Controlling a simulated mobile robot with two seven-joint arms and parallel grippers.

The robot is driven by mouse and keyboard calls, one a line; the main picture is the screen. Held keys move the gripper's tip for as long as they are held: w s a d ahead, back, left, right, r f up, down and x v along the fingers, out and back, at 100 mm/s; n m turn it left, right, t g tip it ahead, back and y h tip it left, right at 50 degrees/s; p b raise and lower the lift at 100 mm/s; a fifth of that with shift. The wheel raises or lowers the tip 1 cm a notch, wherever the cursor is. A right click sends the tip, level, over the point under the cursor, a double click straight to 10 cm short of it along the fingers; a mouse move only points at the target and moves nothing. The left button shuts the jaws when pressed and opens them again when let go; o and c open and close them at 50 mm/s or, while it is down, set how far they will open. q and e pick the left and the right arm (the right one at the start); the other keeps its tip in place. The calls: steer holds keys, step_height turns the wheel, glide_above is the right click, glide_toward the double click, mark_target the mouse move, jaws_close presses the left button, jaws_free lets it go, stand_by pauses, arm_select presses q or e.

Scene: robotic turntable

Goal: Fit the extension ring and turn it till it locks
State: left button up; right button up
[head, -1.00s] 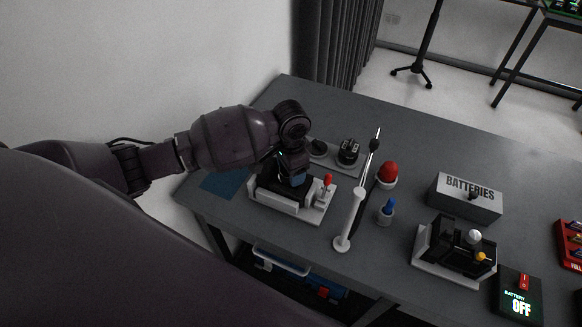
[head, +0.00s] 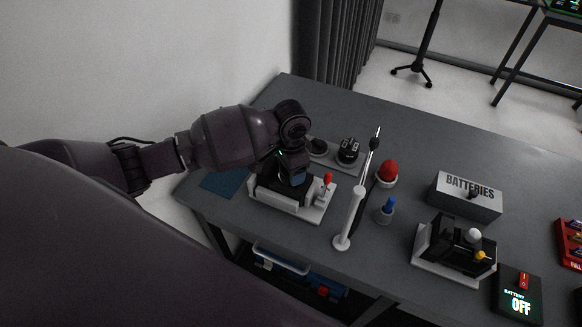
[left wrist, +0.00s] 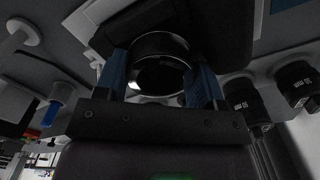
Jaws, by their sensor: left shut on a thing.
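My left gripper (head: 293,180) is over the black device with a white base (head: 285,205) at the left of the table. In the left wrist view its blue fingers (left wrist: 160,88) are shut on both sides of a black ring (left wrist: 160,44). The ring's round opening faces the wrist camera. A dark block (left wrist: 145,18) lies right behind the ring; I cannot tell whether the ring is seated on it. Two black cylinders with white markings show in the left wrist view, one nearer (left wrist: 240,95) and one farther right (left wrist: 296,80). My right gripper is not in view.
A red lever (head: 328,179) stands on the device's base. Close to its right are a white post (head: 349,220), a red dome (head: 387,172) and a blue-topped peg (head: 388,207). A BATTERIES box (head: 465,197) and a battery switch reading OFF (head: 518,295) are farther right.

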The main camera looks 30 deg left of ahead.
arm_select(q)
steer(key=shift+m, duration=1.6)
steer(key=shift+m, duration=1.6)
steer(key=shift+s+f+m, duration=0.1)
steer(key=shift+m, duration=0.8)
steer(key=o, duration=1.1)
